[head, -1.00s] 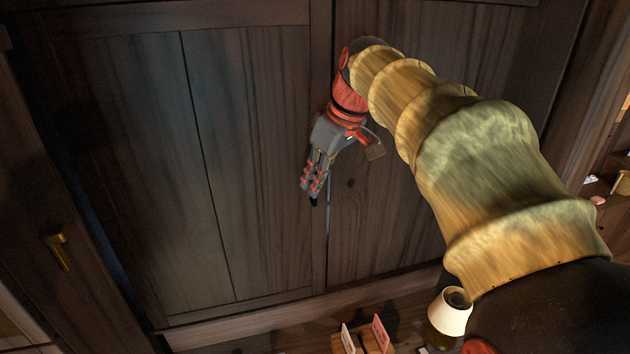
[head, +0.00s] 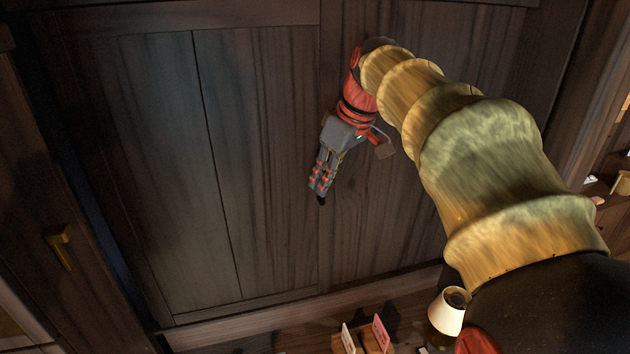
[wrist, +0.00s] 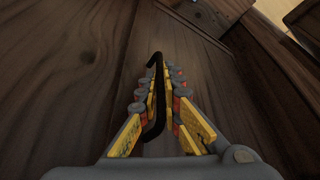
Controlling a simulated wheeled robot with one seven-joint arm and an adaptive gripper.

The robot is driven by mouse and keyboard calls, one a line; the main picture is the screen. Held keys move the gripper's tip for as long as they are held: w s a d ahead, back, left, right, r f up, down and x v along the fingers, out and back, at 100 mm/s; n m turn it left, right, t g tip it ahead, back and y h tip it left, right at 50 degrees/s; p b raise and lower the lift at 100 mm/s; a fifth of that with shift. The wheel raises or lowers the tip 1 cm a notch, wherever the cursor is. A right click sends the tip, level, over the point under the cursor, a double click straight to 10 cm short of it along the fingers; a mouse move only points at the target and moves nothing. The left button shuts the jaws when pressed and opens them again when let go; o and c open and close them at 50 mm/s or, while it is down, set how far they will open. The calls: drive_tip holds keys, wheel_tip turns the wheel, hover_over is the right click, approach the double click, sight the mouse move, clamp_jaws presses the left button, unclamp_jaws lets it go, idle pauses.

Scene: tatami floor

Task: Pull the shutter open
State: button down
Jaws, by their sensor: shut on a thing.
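The shutter (head: 160,190) is a dark wooden panel with a vertical seam, left of my gripper in the head view. A thin black handle (wrist: 152,131) runs between my finger pads in the wrist view, and its dark lower end (head: 321,200) shows below the fingertips in the head view. My gripper (head: 318,185) points down along the panel's right edge and is shut on this handle. It also shows in the wrist view (wrist: 160,80). The fingers hide part of the handle. A narrow dark-blue gap (head: 95,225) lies along the shutter's left edge.
Another dark wooden panel (head: 410,200) stands behind my arm on the right. A wooden post with a brass handle (head: 60,247) is at the far left. A white-shaded lamp (head: 446,312) and small cards (head: 382,332) stand below at the bottom right.

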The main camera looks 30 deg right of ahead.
drive_tip(key=s+d+p, duration=0.3)
drive_tip(key=d, duration=0.9)
drive_tip(key=s+d+p, duration=0.3)
drive_tip(key=s+d, duration=0.1)
drive_tip(key=d, duration=0.9)
drive_tip(key=s+d+p, duration=0.3)
drive_tip(key=s+d, duration=0.1)
drive_tip(key=d, duration=0.9)
drive_tip(key=shift+d, duration=0.2)
drive_tip(key=c, duration=2.2)
unclamp_jaws()
drive_tip(key=shift+c, duration=0.2)
drive_tip(key=shift+r, duration=0.1)
wheel_tip(320, 180, up, 10)
